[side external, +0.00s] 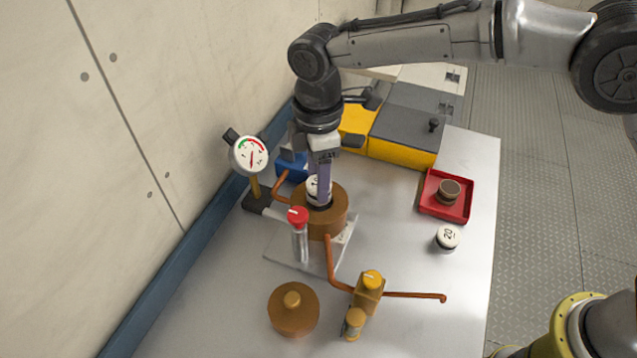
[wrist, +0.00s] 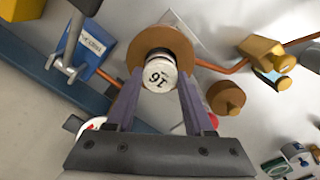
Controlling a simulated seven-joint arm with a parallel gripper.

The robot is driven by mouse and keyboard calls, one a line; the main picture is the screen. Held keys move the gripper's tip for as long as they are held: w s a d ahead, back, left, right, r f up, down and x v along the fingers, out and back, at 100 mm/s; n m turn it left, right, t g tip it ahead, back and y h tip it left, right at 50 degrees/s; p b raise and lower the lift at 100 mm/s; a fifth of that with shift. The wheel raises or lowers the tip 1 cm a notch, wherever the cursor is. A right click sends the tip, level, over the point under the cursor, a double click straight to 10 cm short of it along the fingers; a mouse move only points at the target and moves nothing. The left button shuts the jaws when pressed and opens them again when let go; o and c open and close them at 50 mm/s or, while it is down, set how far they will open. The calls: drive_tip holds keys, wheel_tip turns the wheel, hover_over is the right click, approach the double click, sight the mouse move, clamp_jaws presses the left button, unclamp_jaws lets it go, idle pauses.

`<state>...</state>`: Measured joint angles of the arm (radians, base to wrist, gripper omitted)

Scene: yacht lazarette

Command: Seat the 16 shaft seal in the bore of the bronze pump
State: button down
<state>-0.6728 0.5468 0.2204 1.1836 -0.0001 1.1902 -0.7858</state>
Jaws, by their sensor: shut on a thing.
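The bronze pump (side external: 333,223) stands on a plate in the middle of the bench; it also shows in the wrist view (wrist: 178,40). The 16 shaft seal (wrist: 158,76) has a white face marked 16 and a darker body. My gripper (side external: 318,196) points down over the pump, its purple fingers shut on the seal, which also shows between the fingertips in the wrist view (wrist: 160,84). The seal is at the top of the pump, over the bore's dark mouth. The fingers and seal hide most of the bore, so I cannot tell how deep the seal sits.
A white-topped seal marked 20 (side external: 447,236) lies near a red tray (side external: 430,206) holding a brown round part (side external: 449,190). A gauge (side external: 249,155), red-capped cylinder (side external: 299,240), copper pipe (side external: 332,262) and yellow valve (side external: 369,292) crowd the pump. The right front bench is clear.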

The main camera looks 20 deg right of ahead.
drive_tip(key=shift+f, duration=1)
drive_tip(key=shift+f, duration=0.15)
drive_tip(key=shift+c, duration=1.4)
unclamp_jaws()
wheel_tip(320, 180, up, 12)
drive_tip(key=shift+d+r, duration=0.1)
drive_tip(key=shift+r, duration=0.1)
